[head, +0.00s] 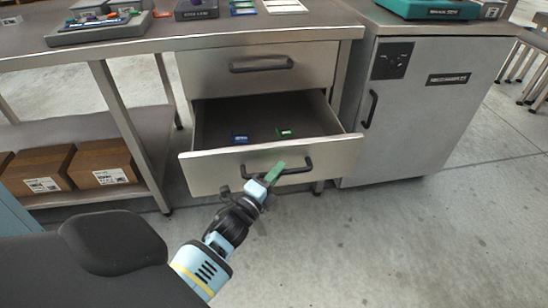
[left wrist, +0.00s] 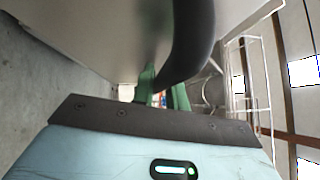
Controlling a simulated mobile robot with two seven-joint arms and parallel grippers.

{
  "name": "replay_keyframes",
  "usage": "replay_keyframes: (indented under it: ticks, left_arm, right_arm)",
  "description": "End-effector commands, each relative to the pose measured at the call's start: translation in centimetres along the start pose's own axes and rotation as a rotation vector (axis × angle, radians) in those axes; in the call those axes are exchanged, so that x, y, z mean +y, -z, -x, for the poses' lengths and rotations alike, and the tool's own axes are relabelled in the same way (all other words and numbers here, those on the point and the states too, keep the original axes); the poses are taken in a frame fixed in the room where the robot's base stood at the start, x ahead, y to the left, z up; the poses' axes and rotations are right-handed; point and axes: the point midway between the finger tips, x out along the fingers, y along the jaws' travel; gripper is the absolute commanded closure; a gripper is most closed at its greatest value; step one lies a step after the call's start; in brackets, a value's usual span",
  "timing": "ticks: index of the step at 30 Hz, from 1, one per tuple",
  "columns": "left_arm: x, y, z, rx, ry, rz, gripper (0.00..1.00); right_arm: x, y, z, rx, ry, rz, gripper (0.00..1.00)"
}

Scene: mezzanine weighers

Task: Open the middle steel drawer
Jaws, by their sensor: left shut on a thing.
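The middle steel drawer (head: 215,173) is pulled well out below the shut top drawer (head: 265,68). Its inside is visible, with a small blue item (head: 240,138) and a small green item (head: 286,132) on the bottom. Its dark bar handle (head: 298,168) is on the front face. My left gripper (head: 273,174) is shut on this handle, left of the handle's middle. In the left wrist view the dark curved handle (left wrist: 188,45) runs between the green fingers (left wrist: 162,97). My right gripper is not in view.
A grey cabinet (head: 425,120) with a dark vertical handle stands just right of the drawers. Cardboard boxes (head: 103,160) lie on the low shelf at left. A grey tray (head: 98,32) with small items is on the worktop. The floor in front is clear.

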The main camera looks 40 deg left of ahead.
Motion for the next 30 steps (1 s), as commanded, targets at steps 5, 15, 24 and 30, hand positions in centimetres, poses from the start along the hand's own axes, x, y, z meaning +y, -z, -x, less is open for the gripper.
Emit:
replay_keyframes:
  ticks: [5,15,24,30]
  left_arm:
    - [-0.6,1.9,2.0,-0.001,-0.001,0.002,1.00]
    - [-1.0,3.6,3.7,0.000,0.000,0.000,1.00]
    - [-1.0,3.7,3.7,0.000,0.000,0.000,1.00]
    - [-1.0,3.7,3.7,0.000,0.000,0.000,0.70]
  right_arm:
    - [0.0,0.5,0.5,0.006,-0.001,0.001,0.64]
    - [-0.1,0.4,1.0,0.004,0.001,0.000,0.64]
    - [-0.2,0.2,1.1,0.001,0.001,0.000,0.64]
    - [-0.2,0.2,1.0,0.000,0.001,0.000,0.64]
